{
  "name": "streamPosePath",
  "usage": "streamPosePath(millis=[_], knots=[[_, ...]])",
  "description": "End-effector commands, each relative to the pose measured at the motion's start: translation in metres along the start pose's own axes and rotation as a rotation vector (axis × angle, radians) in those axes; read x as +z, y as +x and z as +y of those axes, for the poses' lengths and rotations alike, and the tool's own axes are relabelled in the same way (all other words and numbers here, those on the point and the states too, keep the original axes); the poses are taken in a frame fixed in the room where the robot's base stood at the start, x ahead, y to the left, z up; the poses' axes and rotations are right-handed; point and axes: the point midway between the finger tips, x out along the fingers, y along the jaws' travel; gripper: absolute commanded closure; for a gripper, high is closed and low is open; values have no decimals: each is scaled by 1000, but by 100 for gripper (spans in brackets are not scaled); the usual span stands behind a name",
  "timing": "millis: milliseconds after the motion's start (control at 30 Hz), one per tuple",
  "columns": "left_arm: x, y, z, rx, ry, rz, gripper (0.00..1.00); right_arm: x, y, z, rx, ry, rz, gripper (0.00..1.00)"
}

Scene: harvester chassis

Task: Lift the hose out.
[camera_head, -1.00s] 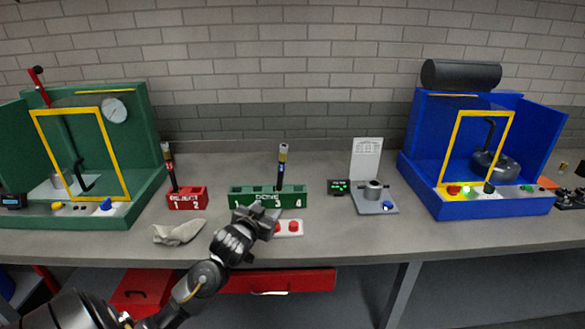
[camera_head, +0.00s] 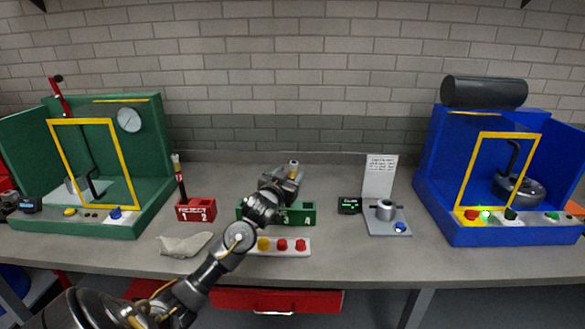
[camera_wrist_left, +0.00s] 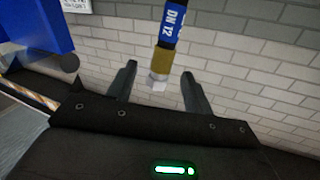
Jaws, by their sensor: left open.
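The hose (camera_head: 294,163) stands upright in the green rack (camera_head: 308,214), near the slot marked 3. In the left wrist view the hose (camera_wrist_left: 172,22) has a blue band marked DN 12, a brass collar and a pale tip. My left gripper (camera_head: 283,178) is open at the height of the hose's upper end. In the left wrist view the collar and tip appear between the two fingers of the gripper (camera_wrist_left: 160,70); I cannot tell whether they touch. My right gripper is out of view.
A red reject rack (camera_head: 196,210) with another hose (camera_head: 180,175) stands to the left. A button panel (camera_head: 275,246) and a grey cloth (camera_head: 185,244) lie in front. The green booth (camera_head: 150,150) is left; a gauge stand (camera_head: 385,222) and the blue booth (camera_head: 430,170) are right.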

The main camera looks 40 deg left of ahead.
Motion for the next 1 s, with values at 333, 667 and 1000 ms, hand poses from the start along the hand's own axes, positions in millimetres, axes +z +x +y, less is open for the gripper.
streamPosePath(millis=[333, 667, 1000], knots=[[0, 36, -1, -1, 0, 0, 49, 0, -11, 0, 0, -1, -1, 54], [1, 38, -1, -1, 0, -1, 50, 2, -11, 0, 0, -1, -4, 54], [1, 38, -2, -2, 0, -1, 95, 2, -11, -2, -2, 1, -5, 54]])
